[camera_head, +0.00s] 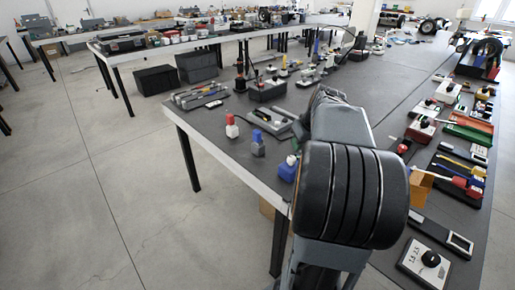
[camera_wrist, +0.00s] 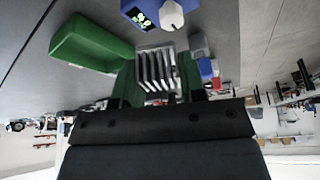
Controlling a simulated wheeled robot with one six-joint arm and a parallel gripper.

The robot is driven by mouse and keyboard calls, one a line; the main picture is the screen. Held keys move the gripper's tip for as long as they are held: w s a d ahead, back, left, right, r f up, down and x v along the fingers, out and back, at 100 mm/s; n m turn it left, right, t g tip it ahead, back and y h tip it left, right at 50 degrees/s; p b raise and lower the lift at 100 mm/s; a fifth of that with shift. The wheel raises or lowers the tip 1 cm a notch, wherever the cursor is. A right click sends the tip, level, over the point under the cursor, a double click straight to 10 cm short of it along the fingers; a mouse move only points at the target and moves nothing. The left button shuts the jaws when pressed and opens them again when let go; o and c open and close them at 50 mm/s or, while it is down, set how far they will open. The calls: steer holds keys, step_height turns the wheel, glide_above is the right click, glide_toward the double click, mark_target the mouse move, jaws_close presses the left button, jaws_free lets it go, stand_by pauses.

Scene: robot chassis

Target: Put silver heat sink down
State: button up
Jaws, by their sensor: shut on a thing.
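The silver heat sink (camera_wrist: 156,69) shows in the wrist view as a block with several upright fins. It sits between the two green-padded fingers of my gripper (camera_wrist: 158,76), which is shut on it. In the head view my own arm hides both the gripper and the heat sink. The dark grey table top (camera_wrist: 215,20) shows beyond the heat sink in the wrist view. I cannot tell whether the heat sink touches it.
A green open box (camera_wrist: 92,44) lies left of the heat sink in the wrist view. A blue box with a white knob (camera_wrist: 150,12) is beyond it. Small red-capped (camera_head: 232,126) and blue-capped (camera_head: 258,144) bottles stand near the table edge. The table's right side is crowded.

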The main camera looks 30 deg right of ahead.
steer(key=w+a+f, duration=0.3)
steer(key=w+f, duration=0.1)
steer(key=w, duration=0.5)
steer(key=b, duration=0.1)
glide_toward(264, 160)
steer(key=shift+w+d+f, duration=0.2)
steer(key=shift+w+f, duration=0.25)
steer(key=shift+w+d+f, duration=0.2)
steer(key=shift+w+f, duration=0.2)
steer(key=shift+f, duration=0.05)
steer(key=shift+w+a+f, duration=0.15)
steer(key=shift+w+f, duration=0.25)
steer(key=shift+f, duration=0.15)
steer(key=shift+f+b, duration=0.35)
steer(key=shift+f, duration=1.15)
steer(key=shift+f, duration=0.1)
steer(key=o, duration=0.9)
